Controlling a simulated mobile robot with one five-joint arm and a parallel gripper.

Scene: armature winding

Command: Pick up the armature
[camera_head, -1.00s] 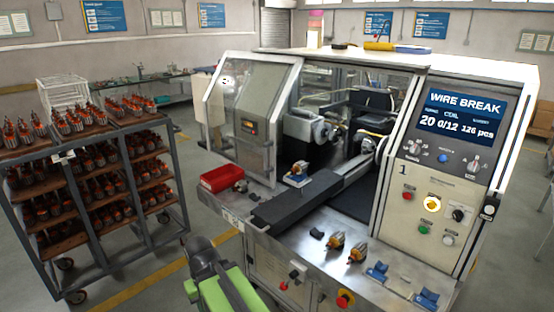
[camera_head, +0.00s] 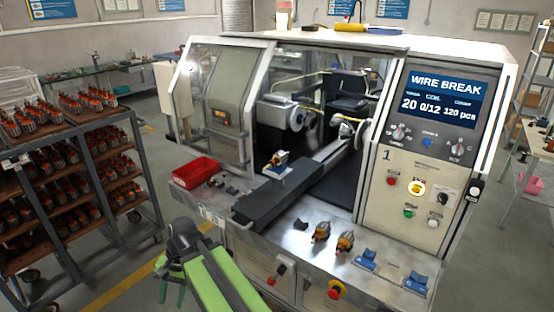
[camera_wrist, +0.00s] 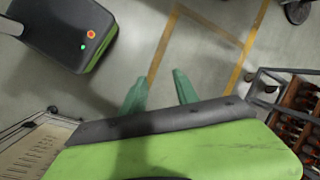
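Two copper-and-steel armatures, a left one (camera_head: 321,232) and a right one (camera_head: 345,241), lie side by side on the front ledge of the winding machine. Another armature (camera_head: 279,160) sits on a small blue-and-white holder farther back. Many more stand on the rack (camera_head: 70,105) at the left. My gripper (camera_head: 171,283) is in front of the machine, left of the ledge and apart from every armature. In the wrist view its two green fingers (camera_wrist: 160,88) are spread with only floor between them. No loose armature near the fingers shows there.
The winding machine's (camera_head: 225,90) screen reads WIRE BREAK. A red bin (camera_head: 196,171) and a long dark cover (camera_head: 285,195) lie on the machine. Blue blocks (camera_head: 366,260) stand right of the armatures. Open floor with yellow lines (camera_wrist: 163,50) lies below my gripper.

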